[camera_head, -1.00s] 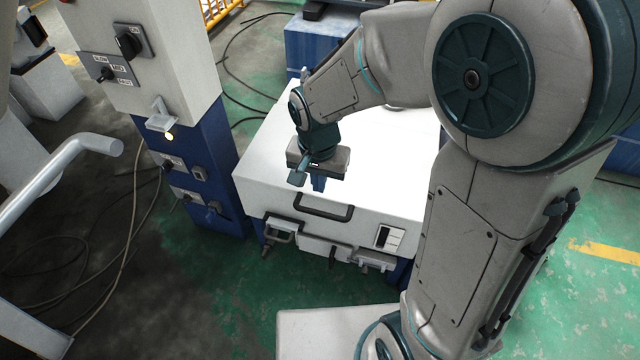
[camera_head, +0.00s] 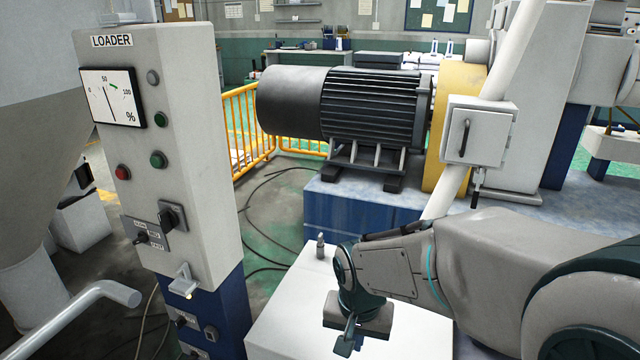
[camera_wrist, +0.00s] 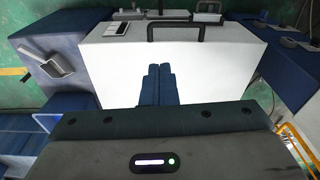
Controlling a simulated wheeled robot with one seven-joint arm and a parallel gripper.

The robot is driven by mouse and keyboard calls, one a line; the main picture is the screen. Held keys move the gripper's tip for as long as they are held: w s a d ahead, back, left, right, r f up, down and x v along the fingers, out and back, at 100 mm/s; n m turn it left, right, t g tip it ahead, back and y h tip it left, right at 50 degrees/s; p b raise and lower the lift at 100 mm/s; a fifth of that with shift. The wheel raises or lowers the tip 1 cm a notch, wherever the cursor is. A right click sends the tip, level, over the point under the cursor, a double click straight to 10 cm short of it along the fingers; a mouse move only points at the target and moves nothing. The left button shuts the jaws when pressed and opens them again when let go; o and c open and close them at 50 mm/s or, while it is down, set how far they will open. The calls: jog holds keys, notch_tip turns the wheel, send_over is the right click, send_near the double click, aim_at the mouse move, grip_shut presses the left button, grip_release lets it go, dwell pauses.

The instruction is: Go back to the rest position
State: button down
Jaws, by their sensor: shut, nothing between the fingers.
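My gripper shows in the head view (camera_head: 358,318) at the bottom, hanging over the white box (camera_head: 285,312). I cannot tell the exact height above the box. My arm is bent and comes in from the right in the head view.
The loader panel (camera_head: 185,130) stands at left, with a grey pipe (camera_head: 75,315) before it. A big motor (camera_head: 345,105) sits on a blue base (camera_head: 355,215) behind the box. A small metal piece (camera_head: 320,246) stands near the box's far edge. Yellow railing (camera_head: 240,125) is behind.

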jog(key=s+d+r+n+p, duration=0.1)
jog(key=s+d+r+p, duration=0.1)
jog(key=r+p, duration=0.3)
jog(key=s+d+r+n+t+p, duration=0.1)
jog(key=s+d+r+p, duration=0.2)
jog(key=r, duration=0.8)
jog(key=s+d+r+p, duration=0.3)
jog(key=r+p, duration=0.4)
jog(key=shift+d+r+n+t+p, duration=0.2)
jog(key=shift+r+n+t+p, duration=0.1)
jog(key=shift+r+n+p, duration=0.1)
